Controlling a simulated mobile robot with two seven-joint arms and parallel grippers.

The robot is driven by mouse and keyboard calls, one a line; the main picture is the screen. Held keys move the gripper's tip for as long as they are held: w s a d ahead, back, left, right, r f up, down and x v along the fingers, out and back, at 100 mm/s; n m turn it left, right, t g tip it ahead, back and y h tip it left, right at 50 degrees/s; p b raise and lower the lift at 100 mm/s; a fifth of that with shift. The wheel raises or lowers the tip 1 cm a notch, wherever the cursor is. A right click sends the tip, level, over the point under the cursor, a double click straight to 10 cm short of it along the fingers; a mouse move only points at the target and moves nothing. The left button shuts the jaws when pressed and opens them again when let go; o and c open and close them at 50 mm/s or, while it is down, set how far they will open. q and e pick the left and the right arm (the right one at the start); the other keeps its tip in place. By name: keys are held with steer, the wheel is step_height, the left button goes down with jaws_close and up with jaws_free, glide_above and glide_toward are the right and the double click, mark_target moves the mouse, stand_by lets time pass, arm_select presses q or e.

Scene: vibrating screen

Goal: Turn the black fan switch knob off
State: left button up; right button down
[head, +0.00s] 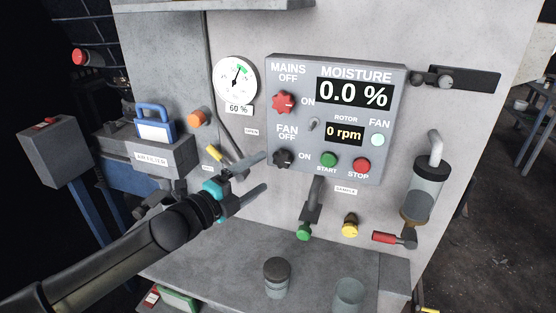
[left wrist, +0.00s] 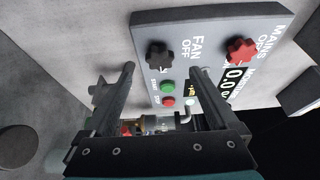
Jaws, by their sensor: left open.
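The black fan switch knob (head: 283,158) sits at the lower left of the grey control panel (head: 390,75), between the labels FAN OFF and ON. It also shows in the left wrist view (left wrist: 158,56), ahead of the fingers. My left gripper (head: 265,172) is open and empty, just left of the knob and apart from it in the head view. In the left wrist view, the two fingers of my left gripper (left wrist: 160,85) stand wide apart with nothing between them. My right gripper is not in view.
A red mains knob (head: 284,102) is above the fan knob. A small toggle (head: 314,124), green START button (head: 329,160) and red STOP button (head: 361,166) are to the right. A yellow-tipped lever (head: 215,153) and the gauge (head: 236,78) are left. A dark-topped cup (head: 277,278) stands below.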

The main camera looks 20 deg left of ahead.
mark_target(280, 161)
arm_select(q)
steer(key=shift+p+x, duration=0.5)
steer(key=shift+x, duration=3.1)
steer(key=c, duration=1.4)
